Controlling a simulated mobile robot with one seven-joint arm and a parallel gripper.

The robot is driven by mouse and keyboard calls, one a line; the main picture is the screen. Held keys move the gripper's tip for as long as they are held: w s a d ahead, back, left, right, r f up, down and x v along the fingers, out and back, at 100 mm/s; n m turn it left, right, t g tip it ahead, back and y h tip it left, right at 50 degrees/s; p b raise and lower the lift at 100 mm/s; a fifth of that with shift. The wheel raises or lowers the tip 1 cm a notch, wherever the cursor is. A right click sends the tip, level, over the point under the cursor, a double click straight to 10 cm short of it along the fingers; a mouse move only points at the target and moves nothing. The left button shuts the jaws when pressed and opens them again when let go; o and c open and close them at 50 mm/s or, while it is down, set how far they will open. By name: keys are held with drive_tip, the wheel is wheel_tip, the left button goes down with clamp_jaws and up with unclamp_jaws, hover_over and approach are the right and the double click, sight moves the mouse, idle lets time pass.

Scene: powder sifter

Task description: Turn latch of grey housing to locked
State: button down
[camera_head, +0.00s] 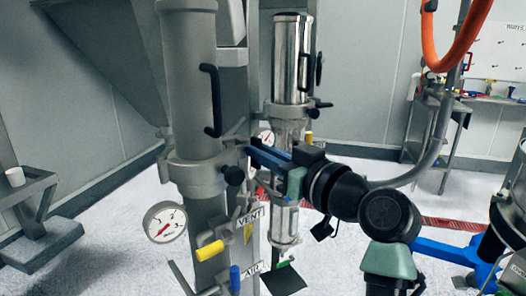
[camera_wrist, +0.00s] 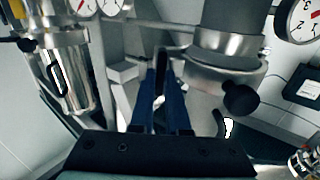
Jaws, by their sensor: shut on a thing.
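The grey housing (camera_head: 188,85) is the tall matte cylinder left of centre in the head view, with a wide collar (camera_head: 198,176). In the wrist view the housing (camera_wrist: 228,40) is at upper right. A black round knob (camera_head: 233,175) sits on the collar's right side and also shows in the wrist view (camera_wrist: 240,99). My gripper (camera_head: 251,148) reaches in from the right, its blue fingers beside the collar above the knob. In the wrist view my gripper (camera_wrist: 162,72) is shut on a slim dark piece, apparently the latch (camera_wrist: 171,52). The fingers hide most of it, so its angle is unclear.
A polished steel cylinder (camera_head: 290,70) stands behind, right of the housing. A pressure gauge (camera_head: 165,222), yellow handle (camera_head: 210,251) and blue handle (camera_head: 235,278) are below the collar. An orange hose (camera_head: 437,62) hangs at upper right. A side table stands at far left.

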drive_tip(key=m+p, duration=0.4)
drive_tip(key=m, duration=0.1)
drive_tip(key=m+p, duration=0.5)
drive_tip(key=m, duration=0.1)
drive_tip(key=shift+w+d+f, duration=0.15)
drive_tip(key=shift+m, duration=0.4)
drive_tip(key=c, duration=0.9)
unclamp_jaws()
drive_tip(key=b+v, duration=0.1)
drive_tip(key=v, duration=1.2)
